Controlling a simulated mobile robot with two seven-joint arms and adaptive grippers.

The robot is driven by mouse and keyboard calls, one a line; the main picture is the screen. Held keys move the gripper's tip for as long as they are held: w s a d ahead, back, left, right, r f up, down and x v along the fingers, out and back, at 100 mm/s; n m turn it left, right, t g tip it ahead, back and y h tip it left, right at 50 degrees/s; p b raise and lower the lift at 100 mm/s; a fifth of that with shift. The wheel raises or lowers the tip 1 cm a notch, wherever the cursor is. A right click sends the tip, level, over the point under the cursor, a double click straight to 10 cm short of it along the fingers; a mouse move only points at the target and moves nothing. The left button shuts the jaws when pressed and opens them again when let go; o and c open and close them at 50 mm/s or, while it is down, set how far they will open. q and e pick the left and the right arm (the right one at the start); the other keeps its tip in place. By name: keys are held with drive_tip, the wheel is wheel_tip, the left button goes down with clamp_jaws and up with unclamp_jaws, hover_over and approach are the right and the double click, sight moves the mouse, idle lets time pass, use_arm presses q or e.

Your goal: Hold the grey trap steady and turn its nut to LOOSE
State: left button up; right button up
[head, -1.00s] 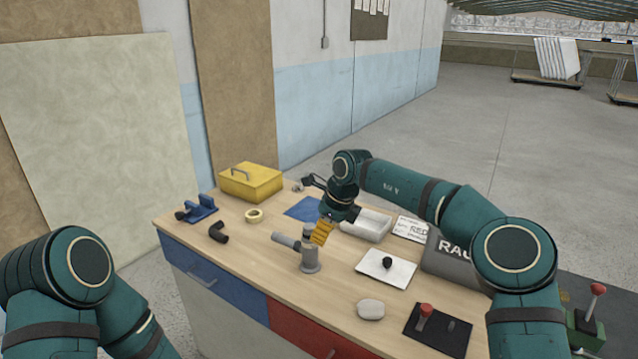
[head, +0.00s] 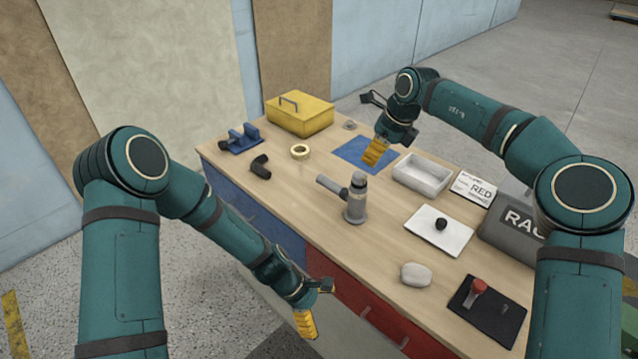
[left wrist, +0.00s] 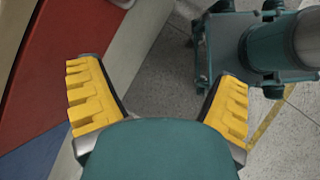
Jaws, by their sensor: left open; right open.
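The grey trap (head: 355,205) stands upright on the wooden bench, with a side pipe pointing left. Its nut looks like the darker grey collar (head: 359,183) near the top; no marking on it is readable. My right gripper (head: 374,153) is open and empty, above the blue mat behind the trap and apart from it. My left gripper (head: 306,323) is open and empty, in front of the bench and lower than the trap. In the left wrist view its two yellow fingers (left wrist: 160,103) are spread wide with nothing between them.
On the bench (head: 310,215) are a yellow box (head: 300,115), a tape ring (head: 300,151), a black elbow (head: 260,166), a blue clamp (head: 240,139), a white tray (head: 422,177), a white board (head: 438,231), a pale lump (head: 415,274) and a black plate with a red knob (head: 478,286).

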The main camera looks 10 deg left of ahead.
use_arm(q)
drive_tip(key=w+d+r+n+h, duration=0.3)
drive_tip(key=w+r+n, duration=0.2)
drive_tip(key=n, duration=0.1)
drive_tip(key=n+t+h, duration=0.1)
drive_tip(key=t+h, duration=0.2)
drive_tip(key=t, duration=0.2)
approach(362, 193)
drive_tip(key=w+a+f, duration=0.1)
drive_tip(key=a, duration=0.2)
drive_tip(key=x, duration=1.4)
drive_tip(key=shift+w+a, duration=0.15)
drive_tip(key=shift+w, duration=0.15)
drive_tip(key=c, duration=1.5)
